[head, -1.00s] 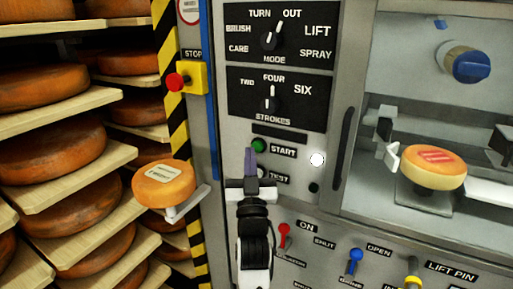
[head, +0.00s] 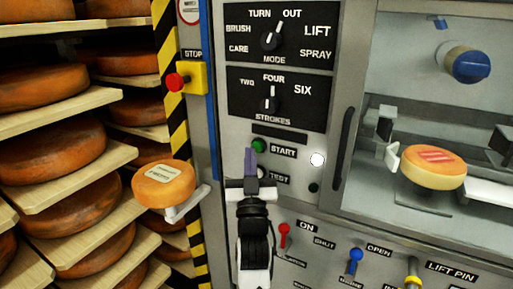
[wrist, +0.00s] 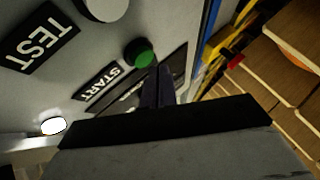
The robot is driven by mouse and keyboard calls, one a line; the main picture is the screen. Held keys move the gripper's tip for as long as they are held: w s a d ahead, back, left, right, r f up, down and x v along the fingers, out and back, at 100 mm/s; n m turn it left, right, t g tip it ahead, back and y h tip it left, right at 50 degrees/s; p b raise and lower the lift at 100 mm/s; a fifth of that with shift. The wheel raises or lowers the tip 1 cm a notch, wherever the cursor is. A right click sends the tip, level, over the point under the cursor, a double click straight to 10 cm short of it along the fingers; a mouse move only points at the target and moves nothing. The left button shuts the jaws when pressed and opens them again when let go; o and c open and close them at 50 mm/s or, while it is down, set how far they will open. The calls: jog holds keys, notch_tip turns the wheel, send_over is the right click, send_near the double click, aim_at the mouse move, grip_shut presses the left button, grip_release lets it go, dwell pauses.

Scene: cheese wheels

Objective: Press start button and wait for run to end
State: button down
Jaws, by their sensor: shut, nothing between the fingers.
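The green start button (head: 258,144) sits on the grey panel left of its START label, and it also shows in the wrist view (wrist: 139,53). My gripper (head: 250,162) is shut and empty, its dark fingertips just below and beside the button in the head view. In the wrist view the fingertips (wrist: 158,80) come close to the button's edge; I cannot tell whether they touch it. A white lamp (head: 317,159) right of START looks lit. The TEST button (head: 262,172) is partly hidden by my gripper.
A red stop button (head: 175,82) on a yellow box is at the left. Mode (head: 272,41) and strokes (head: 269,104) knobs are above, and red (head: 284,229) and blue (head: 355,254) levers below. A cheese wheel (head: 433,167) sits inside the machine; shelves of cheese (head: 65,150) stand left.

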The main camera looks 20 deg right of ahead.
jog(key=shift+d, duration=0.1)
dwell(0.3)
jog(key=shift+w+d+b, duration=0.25)
jog(key=shift+b, duration=0.1)
